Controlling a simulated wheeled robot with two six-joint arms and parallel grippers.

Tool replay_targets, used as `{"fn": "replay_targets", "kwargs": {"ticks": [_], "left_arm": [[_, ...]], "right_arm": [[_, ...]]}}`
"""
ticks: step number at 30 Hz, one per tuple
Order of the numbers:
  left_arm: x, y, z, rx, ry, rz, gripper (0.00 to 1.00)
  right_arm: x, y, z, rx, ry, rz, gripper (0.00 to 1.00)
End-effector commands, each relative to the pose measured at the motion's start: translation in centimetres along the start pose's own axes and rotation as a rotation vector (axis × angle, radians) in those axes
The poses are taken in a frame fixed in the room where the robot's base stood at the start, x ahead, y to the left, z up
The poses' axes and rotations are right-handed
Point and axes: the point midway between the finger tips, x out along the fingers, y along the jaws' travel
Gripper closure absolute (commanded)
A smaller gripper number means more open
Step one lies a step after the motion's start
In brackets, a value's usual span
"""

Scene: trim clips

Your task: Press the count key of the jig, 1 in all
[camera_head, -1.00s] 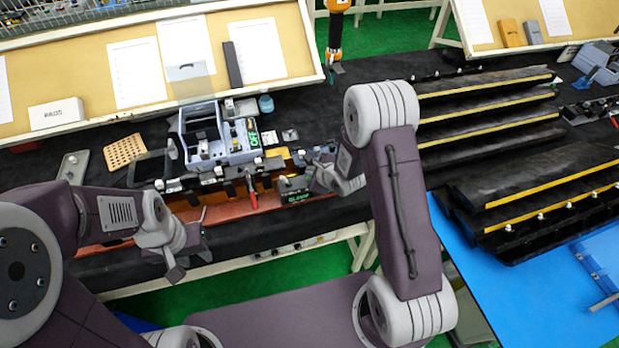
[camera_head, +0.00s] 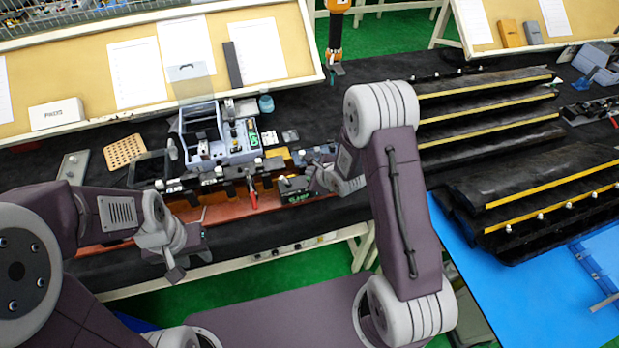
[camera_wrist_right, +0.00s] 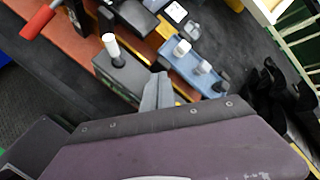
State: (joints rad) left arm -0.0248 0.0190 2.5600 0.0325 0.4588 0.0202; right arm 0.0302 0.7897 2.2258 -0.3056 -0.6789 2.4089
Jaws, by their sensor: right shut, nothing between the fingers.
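The jig looks to be the grey-blue fixture (camera_head: 205,135) on the dark bench, with a row of small black and coloured blocks along its front edge. A black block (camera_wrist_right: 122,68) with a white-topped post (camera_wrist_right: 112,45) shows in the right wrist view; I cannot tell which part is the count key. My right gripper (camera_head: 308,184) is shut and empty at the right end of the front row. Its grey fingertips (camera_wrist_right: 157,90) appear beside the black block; I cannot tell whether they touch. My left gripper (camera_head: 165,257) hangs in front of the bench, away from the jig; its jaw opening is unclear.
A red-handled lever (camera_head: 252,197) stands in the front row, left of my right gripper. A perforated tan block (camera_head: 124,152) is at the left. Black stepped racks (camera_head: 490,110) fill the right.

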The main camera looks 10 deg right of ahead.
Motion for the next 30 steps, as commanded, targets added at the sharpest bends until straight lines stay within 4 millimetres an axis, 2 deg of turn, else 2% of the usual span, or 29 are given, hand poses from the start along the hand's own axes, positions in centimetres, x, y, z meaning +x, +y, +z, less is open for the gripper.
{"fn": "replay_targets", "kwargs": {"ticks": [30], "left_arm": [[0.46, -0.01, 0.05, 0.000, 0.000, 0.000, 0.63]], "right_arm": [[0.61, 0.43, -0.45, 0.000, 0.000, 0.000, 1.00]]}}
